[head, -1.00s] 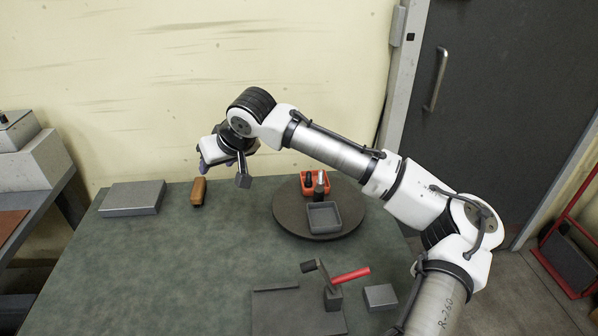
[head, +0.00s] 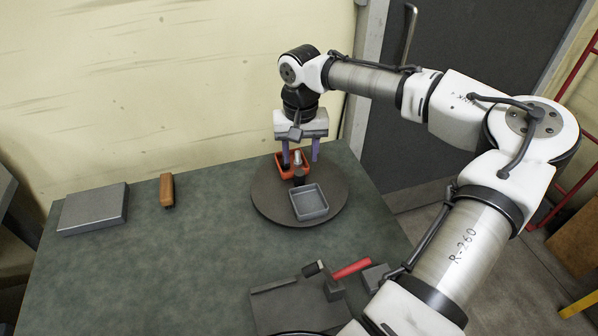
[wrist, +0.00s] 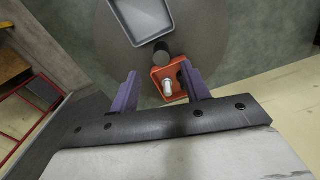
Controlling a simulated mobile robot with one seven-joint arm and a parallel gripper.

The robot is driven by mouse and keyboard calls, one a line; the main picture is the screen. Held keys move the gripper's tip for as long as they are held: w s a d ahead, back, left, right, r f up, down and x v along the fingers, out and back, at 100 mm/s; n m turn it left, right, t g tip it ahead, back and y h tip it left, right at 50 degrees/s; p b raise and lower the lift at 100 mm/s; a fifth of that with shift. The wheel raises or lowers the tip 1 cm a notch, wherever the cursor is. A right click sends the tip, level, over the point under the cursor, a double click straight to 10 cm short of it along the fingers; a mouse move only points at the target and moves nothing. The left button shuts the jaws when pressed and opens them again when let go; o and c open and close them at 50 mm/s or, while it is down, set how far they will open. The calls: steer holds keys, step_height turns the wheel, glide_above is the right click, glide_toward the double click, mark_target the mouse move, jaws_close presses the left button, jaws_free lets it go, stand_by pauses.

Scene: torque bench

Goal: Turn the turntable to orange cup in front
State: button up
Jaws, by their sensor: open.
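The round dark turntable (head: 268,203) lies on the green bench. An orange square cup (head: 291,171) stands on its far side, with a small dark and silver piece in it. A grey square tray (head: 309,203) sits on the near side, and a dark knob (head: 299,178) stands between the two. My gripper (head: 300,160) is open above the far part of the turntable, its purple fingers pointing down. In the wrist view the orange cup (wrist: 158,71) shows between the fingertips (wrist: 160,80); whether they touch it I cannot tell. The grey tray (wrist: 145,14) is beyond the knob.
A wooden-handled block (head: 167,190) and a flat grey box (head: 93,209) lie at the left of the bench. A red-handled clamp (head: 345,272) on a grey plate stands near the front. The bench between them is clear.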

mark_target(300, 173)
step_height(300, 173, down, 8)
steer(key=shift+r+p, duration=0.1)
steer(key=shift+p, duration=0.4)
steer(key=shift+a, duration=0.1)
steer(key=shift+c, duration=0.4)
jaws_close()
